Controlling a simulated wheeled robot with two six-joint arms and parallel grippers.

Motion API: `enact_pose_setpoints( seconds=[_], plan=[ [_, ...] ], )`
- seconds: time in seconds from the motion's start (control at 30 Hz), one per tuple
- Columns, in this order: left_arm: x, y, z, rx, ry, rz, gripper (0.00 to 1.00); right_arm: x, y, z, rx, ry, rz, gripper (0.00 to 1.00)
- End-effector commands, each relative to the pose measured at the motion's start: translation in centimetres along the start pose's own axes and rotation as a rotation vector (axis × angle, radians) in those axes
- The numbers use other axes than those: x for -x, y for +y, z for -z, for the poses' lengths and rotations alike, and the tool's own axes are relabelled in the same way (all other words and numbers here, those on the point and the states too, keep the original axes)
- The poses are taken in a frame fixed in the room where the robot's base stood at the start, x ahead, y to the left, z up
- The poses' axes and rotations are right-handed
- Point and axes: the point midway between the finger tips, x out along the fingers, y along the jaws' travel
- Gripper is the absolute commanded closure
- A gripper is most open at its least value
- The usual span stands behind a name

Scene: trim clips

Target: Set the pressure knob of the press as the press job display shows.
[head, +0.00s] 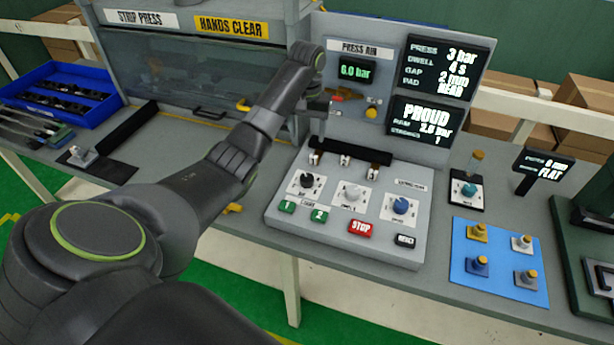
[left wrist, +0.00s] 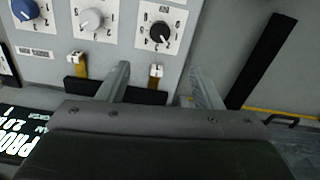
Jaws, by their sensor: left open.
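The press job display (head: 441,68) at the upper right reads PRESS 3 bar, DWELL apparently 4 s and GAP 2 mm; the PAD word is unclear. The control box carries a black knob (head: 306,181), a grey-white knob (head: 352,193) and a blue knob (head: 401,205), each on a white dial plate. The plate labels are too small to read, so I cannot tell which is pressure. My left gripper (head: 322,112) is above and behind the box. In the left wrist view its open, empty fingers (left wrist: 160,86) point toward the black knob (left wrist: 160,33), apart from it.
Small toggles (head: 345,160) stand behind the knobs, in front of a black bar. Green buttons and a red STOP button (head: 361,229) line the box's front. A second display (head: 424,122) reads PROUD. A blue mat (head: 499,265) with small knobbed pieces lies right.

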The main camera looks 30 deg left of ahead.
Motion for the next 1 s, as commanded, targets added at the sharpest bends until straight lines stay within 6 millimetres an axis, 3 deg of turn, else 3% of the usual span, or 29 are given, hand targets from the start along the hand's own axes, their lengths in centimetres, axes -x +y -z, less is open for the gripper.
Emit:
enact_pose_setpoints(
  seconds=[0.1, 0.7, 0.8, 1.0],
  plan=[
    [-1.9, 0.0, 0.0, -0.001, 0.0, 0.0, 0.41, -1.8, -0.1, -0.2, 0.0, 0.0, 0.0, 0.64],
    [-8.6, 0.0, 0.0, -0.002, 0.001, 0.0, 0.41, -8.4, -0.7, -0.8, 0.0, 0.001, 0.0, 0.64],
    [-10.8, 0.0, -0.1, -0.002, -0.001, 0.0, 0.41, -9.3, -0.8, -0.9, 0.0, 0.001, 0.0, 0.64],
    [-13.9, 0.0, -0.1, -0.001, -0.002, 0.0, 0.41, -8.4, -0.7, -0.8, 0.0, 0.001, 0.0, 0.64]
  ],
)
